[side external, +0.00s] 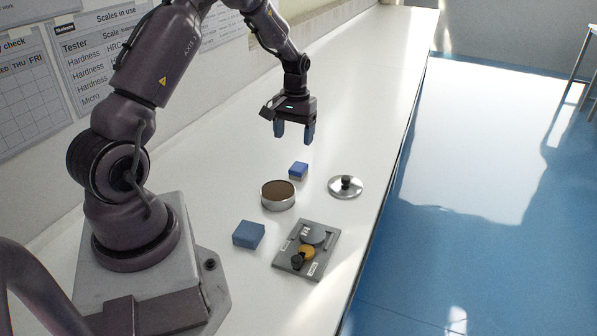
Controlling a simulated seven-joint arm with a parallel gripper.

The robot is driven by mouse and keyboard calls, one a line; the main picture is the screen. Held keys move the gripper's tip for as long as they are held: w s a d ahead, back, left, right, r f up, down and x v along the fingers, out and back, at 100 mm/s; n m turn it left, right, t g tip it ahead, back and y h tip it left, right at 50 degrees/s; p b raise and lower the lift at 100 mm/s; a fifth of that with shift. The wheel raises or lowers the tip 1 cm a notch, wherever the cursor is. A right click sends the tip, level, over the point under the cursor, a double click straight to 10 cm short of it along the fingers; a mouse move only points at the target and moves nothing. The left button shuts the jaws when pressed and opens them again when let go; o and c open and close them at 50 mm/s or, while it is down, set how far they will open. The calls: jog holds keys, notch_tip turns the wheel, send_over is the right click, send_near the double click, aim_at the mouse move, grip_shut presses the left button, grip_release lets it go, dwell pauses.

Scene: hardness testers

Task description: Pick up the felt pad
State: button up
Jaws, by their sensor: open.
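My gripper (294,136) is open and empty, pointing down above the white bench. A small blue block (298,171) with a paler lower part lies on the bench below the gripper, apart from it. A larger flat blue block (248,234) lies nearer the camera. A round metal tin (278,203) with a brown, matt top surface (278,190) stands between the two blocks. I cannot tell for sure which of these is the felt pad.
A silver lid-like disc with a dark knob (345,186) lies right of the tin. A grey plate (291,262) holding round pieces and a dark knob lies near the bench's right edge. The bench (370,80) is clear toward the back. A wall with charts runs along the left.

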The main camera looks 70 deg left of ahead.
aim_at(299, 166)
jog(key=shift+t, duration=0.3)
jog(key=f, duration=0.2)
jog(key=w+f, duration=0.1)
jog(key=f, duration=0.1)
jog(key=a+f, duration=0.1)
jog(key=f, duration=0.1)
jog(key=shift+w+f, duration=0.4)
jog(key=f, duration=0.5)
jog(key=shift+a, duration=0.2)
jog(key=c, duration=1)
